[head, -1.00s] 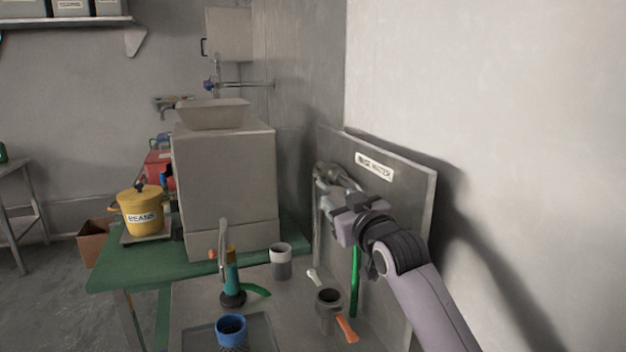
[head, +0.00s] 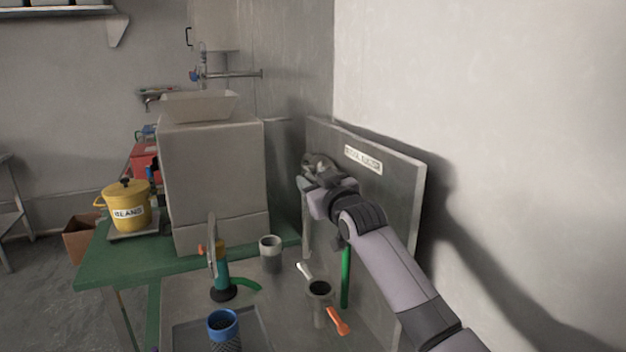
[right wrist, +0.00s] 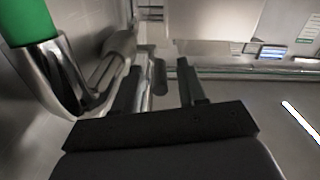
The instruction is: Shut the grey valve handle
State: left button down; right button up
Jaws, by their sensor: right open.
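My right gripper (head: 314,172) is open at the metal pipework on the grey wall panel (head: 405,185), below its label. In the right wrist view its two dark fingers (right wrist: 158,90) stand apart, with a small dark grey bar (right wrist: 160,76), possibly the valve handle, showing between them. I cannot tell whether they touch it. A shiny curved pipe (right wrist: 62,85) with a green hose (right wrist: 25,22) is left of the fingers. The green hose also hangs below my arm in the head view (head: 345,278). My wrist hides much of the valve there. My left gripper is not in view.
A large grey machine (head: 215,190) stands left. The white wall is close on the right.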

jog(key=shift+w+a, duration=0.15)
jog(key=shift+w, duration=0.25)
grip_shut()
